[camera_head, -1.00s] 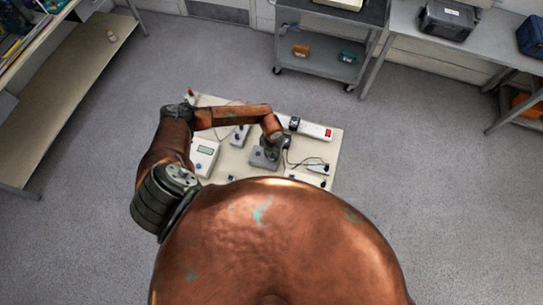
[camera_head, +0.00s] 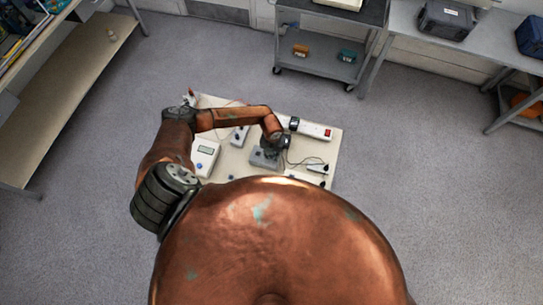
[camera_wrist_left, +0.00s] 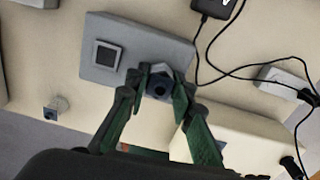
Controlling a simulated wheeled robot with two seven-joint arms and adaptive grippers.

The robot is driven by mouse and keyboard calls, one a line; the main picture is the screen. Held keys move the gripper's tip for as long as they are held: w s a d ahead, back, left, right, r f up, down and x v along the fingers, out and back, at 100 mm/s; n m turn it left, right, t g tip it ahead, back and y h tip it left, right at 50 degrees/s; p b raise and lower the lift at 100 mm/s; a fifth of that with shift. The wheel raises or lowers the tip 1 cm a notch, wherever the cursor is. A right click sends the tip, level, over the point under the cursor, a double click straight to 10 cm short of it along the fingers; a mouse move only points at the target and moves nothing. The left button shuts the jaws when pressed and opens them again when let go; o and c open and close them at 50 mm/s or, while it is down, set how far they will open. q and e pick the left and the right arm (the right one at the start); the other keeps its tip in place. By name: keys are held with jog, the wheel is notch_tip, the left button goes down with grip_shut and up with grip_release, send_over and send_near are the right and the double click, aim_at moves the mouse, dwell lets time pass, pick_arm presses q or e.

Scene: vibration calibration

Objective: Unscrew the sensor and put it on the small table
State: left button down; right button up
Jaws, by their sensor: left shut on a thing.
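A small dark blue-grey sensor (camera_wrist_left: 158,86) sits at the edge of a grey block (camera_wrist_left: 130,32) with a square plate on top, in the left wrist view. The fingers of my left gripper (camera_wrist_left: 158,80) are closed around the sensor from both sides. I cannot tell whether the sensor is still threaded onto the block. In the head view my left gripper (camera_head: 275,143) is over the grey block (camera_head: 262,159), and its fingers hide the sensor. My right gripper is not in view.
The cream tabletop (camera_head: 228,165) also carries a white meter (camera_head: 204,158), a power strip (camera_head: 312,129) with a red switch, and loose black cables. A grey cart (camera_head: 335,62) stands at the back, with benches at left and right. The floor between is clear.

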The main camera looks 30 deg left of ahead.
pick_arm(q)
jog(key=shift+n+p, duration=0.95)
jog(key=shift+n, duration=0.75)
jog(key=shift+n+p, duration=1.25)
jog(key=shift+n, duration=0.75)
jog(key=shift+r+p, duration=0.35)
jog(key=shift+p, duration=0.05)
jog(key=shift+r+p, duration=1.45)
jog(key=shift+r, duration=0.25)
jog(key=shift+s+f, duration=0.1)
jog(key=shift+s, duration=0.05)
